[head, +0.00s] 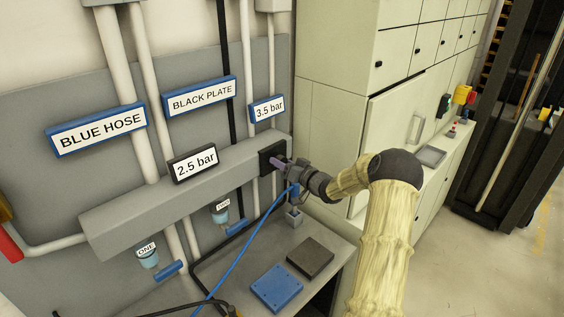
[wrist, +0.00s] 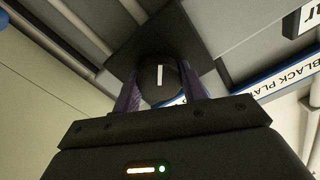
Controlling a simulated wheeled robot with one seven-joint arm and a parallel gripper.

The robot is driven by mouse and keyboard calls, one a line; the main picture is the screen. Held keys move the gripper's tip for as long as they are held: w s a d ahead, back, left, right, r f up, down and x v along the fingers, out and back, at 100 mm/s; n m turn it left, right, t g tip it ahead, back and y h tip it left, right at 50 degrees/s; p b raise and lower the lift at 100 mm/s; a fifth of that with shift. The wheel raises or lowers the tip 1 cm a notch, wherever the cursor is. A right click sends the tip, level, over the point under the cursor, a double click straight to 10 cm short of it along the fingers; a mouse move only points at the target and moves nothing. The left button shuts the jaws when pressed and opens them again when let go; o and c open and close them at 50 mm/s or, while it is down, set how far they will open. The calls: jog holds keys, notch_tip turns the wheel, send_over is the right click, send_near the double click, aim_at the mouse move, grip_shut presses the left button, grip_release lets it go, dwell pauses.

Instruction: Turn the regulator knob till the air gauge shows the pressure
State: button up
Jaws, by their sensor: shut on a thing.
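The dark round regulator knob (wrist: 159,84) has a white index line, which stands nearly upright in the wrist view. It sits on a black square plate (wrist: 136,48); in the head view this plate (head: 266,155) is on the right end of the long grey beam (head: 120,206). My gripper (head: 276,162) is at the plate there and hides the knob. In the wrist view my gripper (wrist: 160,92) has its two purple fingers on either side of the knob, shut on it. No gauge dial or needle can be made out in either view.
Signs read "2.5 bar" (head: 195,163), "3.5 bar" (head: 268,109), "BLACK PLATE" (head: 200,96) and "BLUE HOSE" (head: 97,129). Cups marked ONE (head: 148,256) and TWO (head: 221,211) hang below the beam. A blue plate (head: 277,289) and a dark plate (head: 310,257) lie below, near a blue hose (head: 244,257).

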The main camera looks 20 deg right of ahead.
jog(key=m+p, duration=0.1)
jog(key=m, duration=0.3)
jog(key=shift+d+f+m+p, duration=0.1)
jog(key=shift+m+p, duration=0.5)
jog(key=shift+m, duration=0.6)
jog(key=o, duration=1)
jog(key=shift+s, duration=0.15)
jog(key=b+v, duration=0.6)
jog(key=v, duration=1.1)
jog(key=shift+s+b, duration=0.1)
jog(key=shift+b, duration=0.25)
